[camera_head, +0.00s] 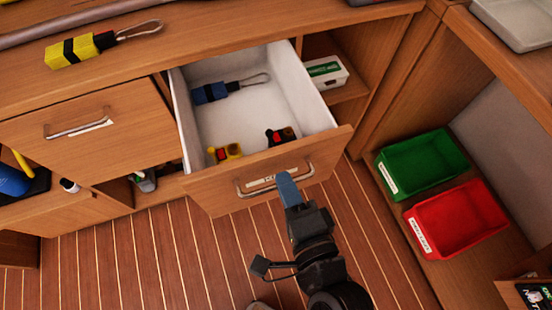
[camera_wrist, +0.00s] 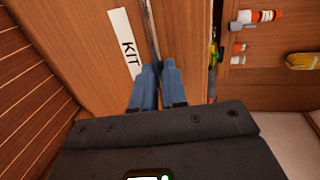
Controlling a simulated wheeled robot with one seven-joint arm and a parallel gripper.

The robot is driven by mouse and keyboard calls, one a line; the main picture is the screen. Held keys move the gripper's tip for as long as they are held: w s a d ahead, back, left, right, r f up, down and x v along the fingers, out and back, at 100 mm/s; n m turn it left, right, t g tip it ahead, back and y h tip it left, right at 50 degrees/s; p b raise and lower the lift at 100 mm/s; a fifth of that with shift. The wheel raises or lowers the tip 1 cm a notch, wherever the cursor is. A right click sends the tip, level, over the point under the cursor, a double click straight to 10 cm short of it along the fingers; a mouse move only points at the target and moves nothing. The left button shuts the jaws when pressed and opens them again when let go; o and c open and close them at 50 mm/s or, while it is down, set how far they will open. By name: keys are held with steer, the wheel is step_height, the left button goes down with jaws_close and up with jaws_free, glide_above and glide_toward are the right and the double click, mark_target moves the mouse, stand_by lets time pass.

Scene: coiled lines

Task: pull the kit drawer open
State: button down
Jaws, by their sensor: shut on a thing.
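The kit drawer (camera_head: 222,193) stands well out from the cabinet, with its white inside in plain view. Its metal handle (camera_head: 309,170) runs across the wooden front. My gripper (camera_head: 286,180) is at the handle, with its blue fingers shut on it. In the wrist view the fingers (camera_wrist: 157,72) are close together around the handle bar, beside the label reading KIT (camera_wrist: 127,42). Inside the drawer lie a blue coiled line piece (camera_head: 211,92) with a loop, a yellow item (camera_head: 229,151) and a dark red-and-black item (camera_head: 279,136).
A closed drawer (camera_head: 85,150) is to the left. A yellow-and-black piece (camera_head: 75,50) with a loop lies on the counter. A green bin (camera_head: 420,163) and a red bin (camera_head: 458,219) stand at the right. The striped floor (camera_head: 130,255) in front is largely clear.

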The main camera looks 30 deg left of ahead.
steer(key=shift+f+b+v, duration=0.2)
steer(key=shift+b+v, duration=0.05)
steer(key=shift+v, duration=0.8)
steer(key=shift+f+b+v, duration=0.2)
steer(key=shift+f+v, duration=0.05)
steer(key=shift+v, duration=0.8)
steer(key=c, duration=1.2)
jaws_free()
steer(key=shift+d, duration=0.1)
steer(key=b+v, duration=0.1)
steer(key=v, duration=0.6)
steer(key=shift+s+d+r, duration=0.1)
steer(key=shift+s+d, duration=0.15)
steer(key=shift+d, duration=0.05)
steer(key=shift+d, duration=0.1)
